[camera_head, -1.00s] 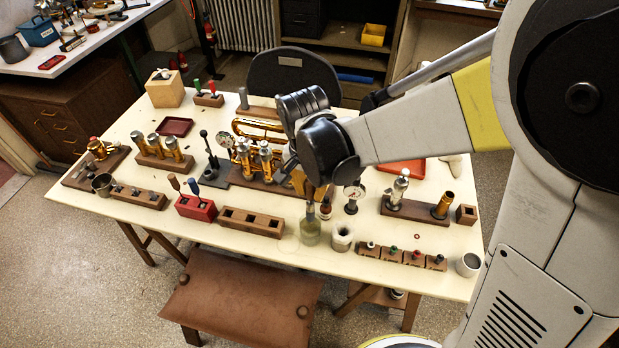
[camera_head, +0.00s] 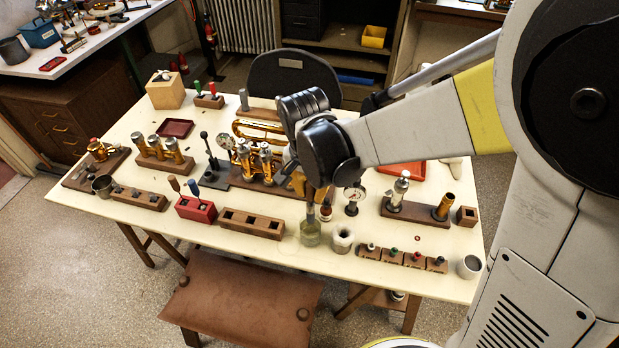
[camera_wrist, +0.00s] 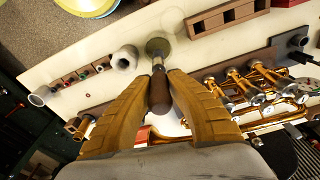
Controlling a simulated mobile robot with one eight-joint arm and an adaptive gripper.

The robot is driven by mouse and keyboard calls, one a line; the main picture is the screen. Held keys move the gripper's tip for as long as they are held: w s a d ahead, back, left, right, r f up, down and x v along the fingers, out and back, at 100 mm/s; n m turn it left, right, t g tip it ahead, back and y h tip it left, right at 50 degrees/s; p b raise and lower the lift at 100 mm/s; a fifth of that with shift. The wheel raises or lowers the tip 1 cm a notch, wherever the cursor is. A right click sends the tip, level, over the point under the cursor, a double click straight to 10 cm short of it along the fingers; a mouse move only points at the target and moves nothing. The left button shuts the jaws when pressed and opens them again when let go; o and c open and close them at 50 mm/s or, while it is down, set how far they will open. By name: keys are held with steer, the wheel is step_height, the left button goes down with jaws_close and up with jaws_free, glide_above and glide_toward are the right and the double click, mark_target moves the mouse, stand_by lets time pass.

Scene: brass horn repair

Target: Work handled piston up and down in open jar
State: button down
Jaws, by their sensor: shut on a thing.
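The open jar (camera_head: 311,234) is a small greenish glass jar standing near the front edge of the bench. It also shows in the wrist view (camera_wrist: 158,45), beyond my fingertips. The handled piston has a brown handle (camera_wrist: 159,95) and a pale metal shaft that runs down to the jar. Its lower end is at or inside the jar mouth; how deep, I cannot tell. My gripper (camera_wrist: 160,82) is shut on the handle, one tan finger on each side. In the head view my arm's wrist hides most of the handle.
A white hexagonal pot (camera_head: 342,239) stands close to the jar's right. A red-capped bottle (camera_head: 326,212) and a dial gauge (camera_head: 354,196) stand just behind. A wooden slotted block (camera_head: 252,222) lies to the left, labelled small blocks (camera_head: 402,257) to the right.

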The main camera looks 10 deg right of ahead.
mark_target(311, 205)
steer(key=shift+f+b, duration=2.2)
steer(key=shift+f, duration=0.4)
steer(key=shift+f, duration=0.1)
stand_by(1.1)
stand_by(1.6)
steer(key=shift+b, duration=0.3)
steer(key=shift+f+b, duration=1.5)
steer(key=shift+f, duration=0.35)
steer(key=shift+r+p, duration=1.5)
steer(key=shift+r, duration=0.45)
